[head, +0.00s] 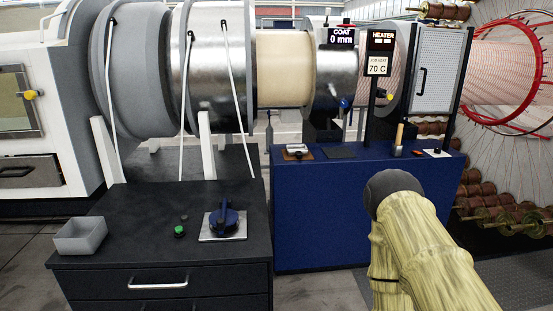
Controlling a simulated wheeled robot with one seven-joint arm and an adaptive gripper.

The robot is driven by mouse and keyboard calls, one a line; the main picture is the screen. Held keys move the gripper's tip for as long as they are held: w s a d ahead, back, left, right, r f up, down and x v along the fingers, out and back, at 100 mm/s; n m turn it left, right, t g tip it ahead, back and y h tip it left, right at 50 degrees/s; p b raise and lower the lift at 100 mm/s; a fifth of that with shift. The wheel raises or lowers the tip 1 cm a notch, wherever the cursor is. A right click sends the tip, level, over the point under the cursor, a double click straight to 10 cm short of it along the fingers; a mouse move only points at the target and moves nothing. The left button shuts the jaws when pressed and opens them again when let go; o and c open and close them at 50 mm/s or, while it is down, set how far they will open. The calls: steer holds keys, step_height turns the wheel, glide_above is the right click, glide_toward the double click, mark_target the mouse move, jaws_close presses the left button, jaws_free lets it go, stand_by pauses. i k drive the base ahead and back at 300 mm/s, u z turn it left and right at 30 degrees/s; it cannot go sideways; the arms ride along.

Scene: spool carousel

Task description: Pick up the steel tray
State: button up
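A small grey open-topped tray (81,235) sits on the left end of the black cabinet top. It looks like the steel tray, though its material is hard to tell. It seems empty and nothing touches it. My gripper is not in view. Only part of my arm shows at the lower right, in a yellowish sleeve with a dark rounded joint, well to the right of the tray.
The black cabinet (155,258) also carries a green button (179,231) and a blue rotary switch (224,219). A blue bench (325,215) holds small tools at the right. Large machine drums (140,75) stand behind. The cabinet's front middle is clear.

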mark_target(298, 152)
steer(key=i, duration=1.4)
steer(key=z, duration=1.8)
steer(key=i, duration=1.2)
steer(key=u, duration=2.2)
